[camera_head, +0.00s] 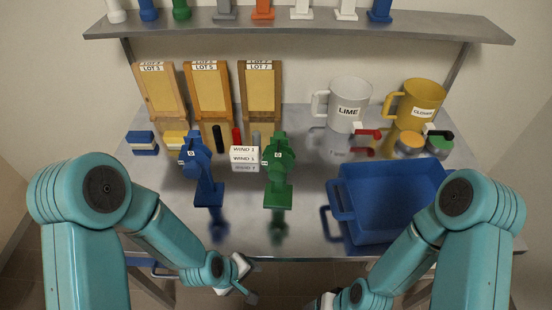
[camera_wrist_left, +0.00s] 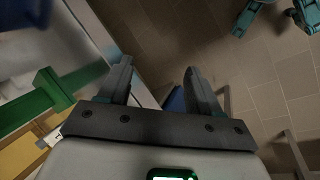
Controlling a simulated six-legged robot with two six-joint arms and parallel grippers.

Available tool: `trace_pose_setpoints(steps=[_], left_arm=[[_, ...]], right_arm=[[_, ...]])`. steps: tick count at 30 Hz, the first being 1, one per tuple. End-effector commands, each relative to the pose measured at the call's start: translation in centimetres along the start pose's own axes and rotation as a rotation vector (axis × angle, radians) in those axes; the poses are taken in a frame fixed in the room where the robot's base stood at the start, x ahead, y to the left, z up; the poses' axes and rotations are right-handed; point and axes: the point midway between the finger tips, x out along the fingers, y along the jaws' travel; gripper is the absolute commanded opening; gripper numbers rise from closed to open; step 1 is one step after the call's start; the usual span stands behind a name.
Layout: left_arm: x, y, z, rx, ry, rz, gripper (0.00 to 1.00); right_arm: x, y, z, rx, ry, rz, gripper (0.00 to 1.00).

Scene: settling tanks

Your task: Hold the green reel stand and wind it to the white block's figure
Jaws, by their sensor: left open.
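The green reel stand (camera_head: 278,185) stands upright on the metal table, its reel head at the top showing a small figure. A white block (camera_head: 244,158) stands just left of it, in stacked lines; the upper ones read WIND 1 and WIND 5, the lowest is unclear. A similar blue reel stand (camera_head: 207,185) is further left. My left gripper (camera_head: 246,282) is below the table's front edge, apart from the stands. The left wrist view shows its two fingers (camera_wrist_left: 158,85) spread and empty above the floor. My right gripper (camera_head: 322,303) is partly in view at the bottom edge; its jaws are unclear.
A blue bin (camera_head: 340,222) occupies the table's right side. LIME (camera_head: 348,104) and yellow (camera_head: 415,103) mugs, and wooden LOT boards (camera_head: 208,88), stand behind. A shelf (camera_head: 300,28) with several small stands runs above. The table front before the green stand is clear.

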Motion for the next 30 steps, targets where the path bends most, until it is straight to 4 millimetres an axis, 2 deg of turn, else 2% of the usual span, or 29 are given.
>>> trace_pose_setpoints(steps=[1, 5, 9, 12, 15, 18, 22, 26, 30], left_arm=[[-0.7, 2.6, -0.3, -0.1, 0.03, 0.038, 0.64], [-3.0, 9.2, -0.9, -0.456, 0.086, 0.171, 0.64], [-6.6, 16.4, -1.2, -0.878, 0.085, 0.381, 0.64], [-9.8, 21.0, -0.6, -1.169, 0.018, 0.532, 0.64], [-13.1, 24.6, -0.5, -1.447, -0.069, 0.688, 0.64], [-16.2, 26.2, -2.9, -1.702, -0.1, 0.887, 0.64], [-18.8, 26.5, -5.0, -1.889, -0.118, 1.062, 0.64], [-19.5, 26.6, -6.1, -1.96, -0.123, 1.128, 0.64], [-18.4, 27.4, -7.4, -1.967, -0.122, 1.134, 0.64]], right_arm=[[0.0, 0.0, 0.0, 0.0, 0.0, 0.0, 0.72], [0.0, 0.0, 0.0, 0.0, 0.0, 0.0, 0.72], [0.0, 0.0, 0.0, 0.0, 0.0, 0.0, 0.72], [0.0, 0.0, 0.0, 0.0, 0.0, 0.0, 0.72], [0.0, 0.0, 0.0, 0.0, 0.0, 0.0, 0.72], [0.0, 0.0, 0.0, 0.0, 0.0, 0.0, 0.72], [0.0, 0.0, 0.0, 0.0, 0.0, 0.0, 0.72], [0.0, 0.0, 0.0, 0.0, 0.0, 0.0, 0.72], [0.0, 0.0, 0.0, 0.0, 0.0, 0.0, 0.72]])
